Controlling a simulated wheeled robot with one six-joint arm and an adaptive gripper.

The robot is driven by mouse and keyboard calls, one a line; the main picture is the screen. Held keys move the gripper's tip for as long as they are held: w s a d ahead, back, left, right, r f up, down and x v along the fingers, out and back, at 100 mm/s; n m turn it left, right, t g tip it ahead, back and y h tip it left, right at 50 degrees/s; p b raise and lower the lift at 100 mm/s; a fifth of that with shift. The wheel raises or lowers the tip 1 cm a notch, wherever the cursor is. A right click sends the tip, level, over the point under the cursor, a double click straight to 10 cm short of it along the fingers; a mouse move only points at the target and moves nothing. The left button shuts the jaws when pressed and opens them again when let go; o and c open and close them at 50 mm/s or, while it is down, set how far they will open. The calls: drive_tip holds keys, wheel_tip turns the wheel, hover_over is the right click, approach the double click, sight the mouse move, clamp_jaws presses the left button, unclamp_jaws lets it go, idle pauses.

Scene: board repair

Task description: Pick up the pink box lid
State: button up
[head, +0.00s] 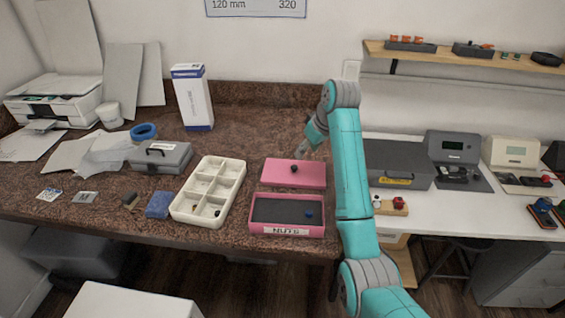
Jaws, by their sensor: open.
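The pink box lid (278,178) lies flat on the brown speckled counter, with a dark round knob (294,169) on top. A small blue item (309,214) is in the box. My gripper (301,153) is above and slightly behind the knob, apart from it, pointing down and to the left. It is open, with nothing seen between its fingers. The fingers are small in this view.
A cream compartment tray (190,214) with a few small parts stands left of the pink box. A grey case (160,158), a blue tape roll (143,131) and a white-and-blue carton (193,98) stand farther left. The counter behind the lid is clear.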

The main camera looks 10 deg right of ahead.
sight(295, 167)
drive_tip(key=x, duration=0.4)
drive_tip(key=shift+w+a+f, duration=0.1)
drive_tip(key=shift+w+a, duration=0.15)
drive_tip(key=shift+a, duration=0.05)
drive_tip(key=shift+x, duration=3.15)
clamp_jaws()
